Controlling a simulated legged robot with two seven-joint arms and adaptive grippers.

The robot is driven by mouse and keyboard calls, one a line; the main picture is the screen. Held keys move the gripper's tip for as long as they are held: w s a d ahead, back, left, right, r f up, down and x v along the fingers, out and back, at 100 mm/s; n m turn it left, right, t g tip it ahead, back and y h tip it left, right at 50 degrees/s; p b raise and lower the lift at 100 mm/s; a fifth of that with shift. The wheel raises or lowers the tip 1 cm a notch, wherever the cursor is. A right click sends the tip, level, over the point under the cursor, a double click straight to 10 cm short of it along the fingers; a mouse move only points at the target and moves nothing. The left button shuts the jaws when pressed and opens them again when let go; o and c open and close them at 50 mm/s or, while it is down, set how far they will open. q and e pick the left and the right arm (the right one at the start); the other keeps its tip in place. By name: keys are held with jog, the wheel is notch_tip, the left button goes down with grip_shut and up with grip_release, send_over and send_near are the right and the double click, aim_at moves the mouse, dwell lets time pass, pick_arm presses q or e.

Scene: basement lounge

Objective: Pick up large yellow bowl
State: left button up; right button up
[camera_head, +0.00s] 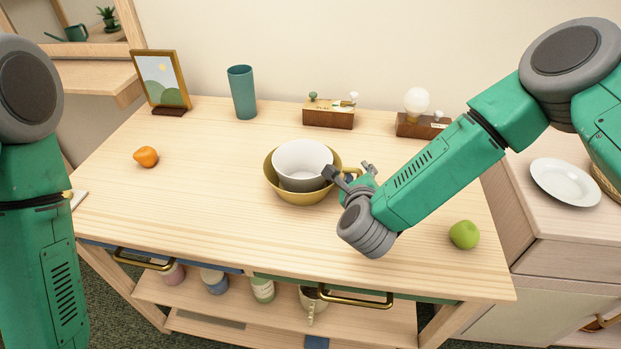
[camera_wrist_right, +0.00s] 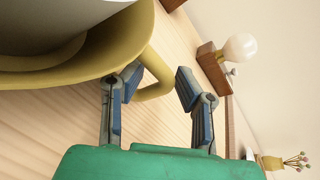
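The large yellow bowl (camera_head: 300,198) stands upright on the wooden table, right of its middle. A smaller white and grey bowl (camera_head: 302,157) sits inside it. The yellow bowl's handle (camera_head: 352,171) points right, toward my right gripper (camera_head: 349,174). In the right wrist view, the yellow bowl (camera_wrist_right: 118,50) fills the upper left. The handle (camera_wrist_right: 157,85) loops out between the two parted fingers of my right gripper (camera_wrist_right: 155,88). The left finger overlaps the bowl's wall in the picture; I cannot tell if it touches. My left gripper is out of view.
A green apple (camera_head: 464,235) lies right of my right forearm. An orange fruit (camera_head: 146,157) lies at the left. The table's front middle is clear.

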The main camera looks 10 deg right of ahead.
grip_shut()
notch_tip(320, 180, up, 9)
jog(key=shift+r, duration=0.35)
jog(key=shift+f+b, duration=2.45)
jog(key=shift+f, duration=1.1)
jog(key=shift+f+b, duration=0.85)
jog(key=shift+b, duration=0.05)
jog(key=shift+f, duration=0.1)
dwell(0.7)
